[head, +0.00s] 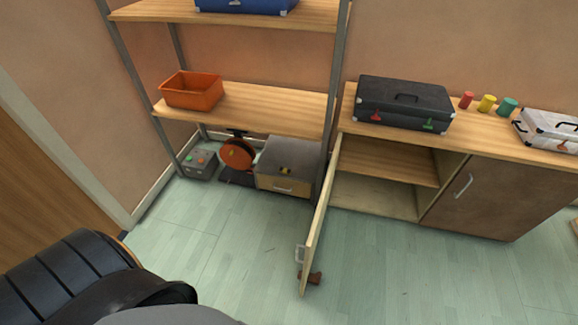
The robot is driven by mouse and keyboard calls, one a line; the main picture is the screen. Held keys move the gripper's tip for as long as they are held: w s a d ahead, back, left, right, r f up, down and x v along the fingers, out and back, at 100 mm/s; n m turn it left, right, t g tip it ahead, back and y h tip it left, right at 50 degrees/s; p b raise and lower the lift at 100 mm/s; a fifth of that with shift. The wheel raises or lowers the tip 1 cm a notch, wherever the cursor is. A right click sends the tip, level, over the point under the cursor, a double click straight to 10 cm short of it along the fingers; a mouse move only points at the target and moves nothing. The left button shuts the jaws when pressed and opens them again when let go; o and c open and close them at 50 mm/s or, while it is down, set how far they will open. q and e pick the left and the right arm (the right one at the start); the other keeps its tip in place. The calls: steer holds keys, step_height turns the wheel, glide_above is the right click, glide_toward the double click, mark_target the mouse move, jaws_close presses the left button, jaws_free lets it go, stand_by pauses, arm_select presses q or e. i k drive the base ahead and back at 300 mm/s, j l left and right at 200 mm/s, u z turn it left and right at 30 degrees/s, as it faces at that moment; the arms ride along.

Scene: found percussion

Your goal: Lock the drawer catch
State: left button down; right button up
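A low drawer unit (292,152) with a grey top stands on the floor under the metal-framed shelf. Its pale wooden drawer front (268,183) carries a light handle and looks closed. A small yellow and black part (285,170), which looks like the catch, sits at the front edge of the top. It is too small to tell whether it is locked. Neither of my grippers shows in the head view.
An open cabinet door (318,225) juts out right of the drawer unit, with a brown object (312,278) at its foot. An orange reel (238,154) and grey box (200,164) stand left. A black ribbed object (62,280) fills the lower left. Floor in front is clear.

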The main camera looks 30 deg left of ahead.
mark_target(283, 170)
steer(key=i+j+z, duration=0.2)
steer(key=j+z, duration=0.15)
steer(key=j, duration=1.5)
steer(key=j+z, duration=0.35)
steer(key=j, duration=1.5)
